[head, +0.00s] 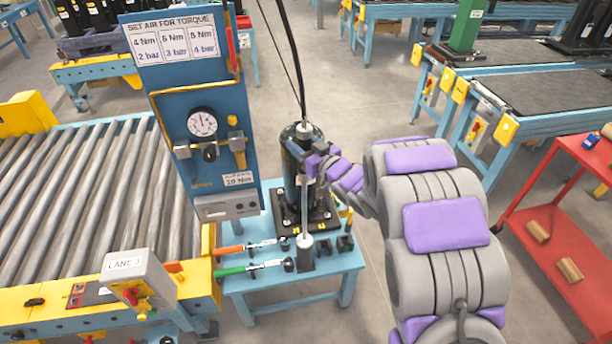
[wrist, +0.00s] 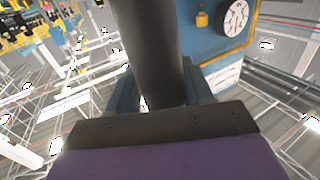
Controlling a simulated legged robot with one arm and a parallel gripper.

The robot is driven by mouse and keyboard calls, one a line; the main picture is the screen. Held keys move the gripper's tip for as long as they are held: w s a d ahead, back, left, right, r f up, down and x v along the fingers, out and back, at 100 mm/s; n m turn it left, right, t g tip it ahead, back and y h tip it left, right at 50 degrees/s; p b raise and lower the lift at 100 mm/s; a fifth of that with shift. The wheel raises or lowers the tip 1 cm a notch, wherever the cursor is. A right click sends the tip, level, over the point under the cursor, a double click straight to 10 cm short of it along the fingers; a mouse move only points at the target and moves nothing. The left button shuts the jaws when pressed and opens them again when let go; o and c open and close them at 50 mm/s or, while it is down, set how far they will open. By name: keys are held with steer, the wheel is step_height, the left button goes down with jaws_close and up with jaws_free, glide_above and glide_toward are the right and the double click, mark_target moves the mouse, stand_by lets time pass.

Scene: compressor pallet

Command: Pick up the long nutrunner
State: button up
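The long nutrunner (head: 305,207) appears in the head view as a slim upright silver shaft with a grey cylindrical piece (head: 305,243) at its foot, at the front of the blue bench. My gripper (head: 312,163) is at its upper part, in front of the dark compressor (head: 293,205). In the wrist view, a dark grey cylinder (wrist: 150,50), apparently the tool's body, passes between the two blue fingers of my gripper (wrist: 163,92). The fingers stand on both sides of it; whether they press on it is not clear. The tool's contact with its support is unclear too.
An orange-handled wrench (head: 232,249) and a green-handled wrench (head: 232,270) lie on the blue bench (head: 300,283). A blue panel with a gauge (head: 202,122) stands left of my gripper. A black hose (head: 292,60) hangs above. A red cart (head: 563,240) is at right.

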steer(key=shift+a+f, duration=0.1)
steer(key=shift+a, duration=0.65)
steer(key=c, duration=0.6)
steer(key=shift+d, duration=0.1)
jaws_close()
steer(key=shift+d, duration=0.3)
steer(key=shift+a, duration=0.1)
